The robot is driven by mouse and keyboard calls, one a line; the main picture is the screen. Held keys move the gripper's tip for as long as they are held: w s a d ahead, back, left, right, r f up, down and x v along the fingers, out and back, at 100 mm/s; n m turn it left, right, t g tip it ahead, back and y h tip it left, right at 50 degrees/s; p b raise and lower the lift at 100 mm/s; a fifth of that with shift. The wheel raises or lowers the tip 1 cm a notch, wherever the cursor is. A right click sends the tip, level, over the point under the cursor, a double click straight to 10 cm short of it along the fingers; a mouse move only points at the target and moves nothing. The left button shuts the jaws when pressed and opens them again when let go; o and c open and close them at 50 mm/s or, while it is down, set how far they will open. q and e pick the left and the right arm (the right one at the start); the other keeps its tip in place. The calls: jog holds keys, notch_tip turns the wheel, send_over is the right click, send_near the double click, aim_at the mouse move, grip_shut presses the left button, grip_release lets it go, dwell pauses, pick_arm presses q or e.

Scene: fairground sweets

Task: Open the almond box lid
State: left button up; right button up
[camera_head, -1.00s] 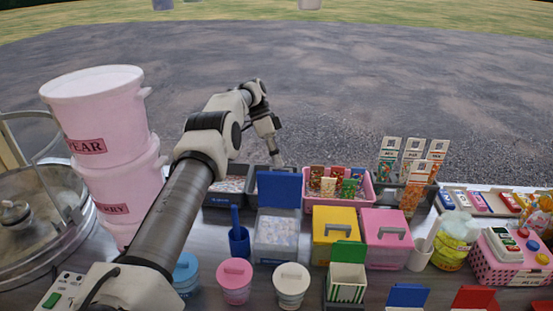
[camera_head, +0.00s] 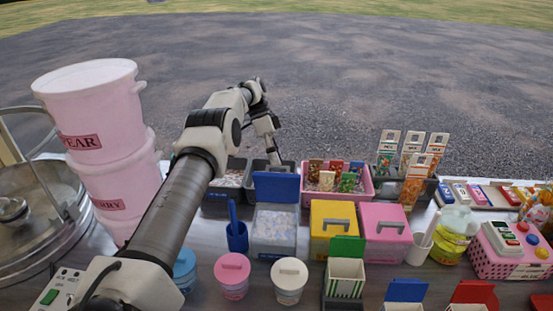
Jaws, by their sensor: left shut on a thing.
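The almond box, which I take to be the clear box (camera_head: 273,236) with pale contents, stands in the middle of the counter. Its blue lid (camera_head: 276,187) stands up at the box's back edge, so the box is open at the top. My left gripper (camera_head: 274,160) reaches down just behind the lid's top edge and is shut on the lid. Its fingertips are hidden behind the lid, so the exact grip does not show. My right gripper is not in view.
A yellow box (camera_head: 333,240) and a pink box (camera_head: 384,247) with grey handles stand to the right. A blue cup (camera_head: 237,238) stands close on the left. Dark trays and a pink tray (camera_head: 321,197) lie behind. Tall pink buckets (camera_head: 95,130) stand far left.

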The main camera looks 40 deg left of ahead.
pick_arm(q)
jog(key=shift+a+f, duration=0.1)
jog(key=shift+f, duration=0.2)
jog(key=shift+r, duration=0.3)
jog(key=shift+c, duration=0.5)
jog(key=r, duration=1)
jog(key=shift+d+r, duration=0.1)
jog(key=shift+d, duration=0.1)
jog(key=shift+c, duration=0.4)
jog(key=shift+a, duration=0.15)
